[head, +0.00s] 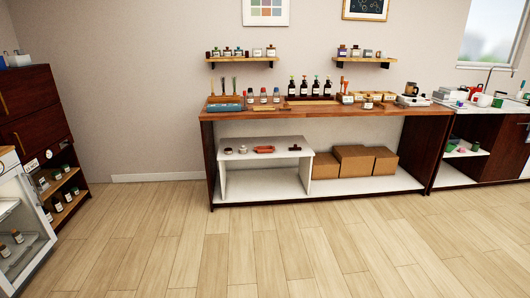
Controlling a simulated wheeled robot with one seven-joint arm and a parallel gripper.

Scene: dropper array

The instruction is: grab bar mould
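A small red-orange, shallow tray-like piece (264,149) lies on the low white stand under the wooden workbench. It could be the bar mould, but it is too small to tell for sure. A dark brown piece (295,148) lies to its right, and small round pots (228,151) stand to its left. A wooden tray-like piece (307,102) lies on the bench top in front of dark pump bottles. My gripper is not in view.
The workbench (330,111) stands against the back wall, with the white stand (264,159) and cardboard boxes (354,162) beneath. A dark cabinet (35,115) is at left, a sink counter (490,112) at right. The wooden floor (270,250) in front is clear.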

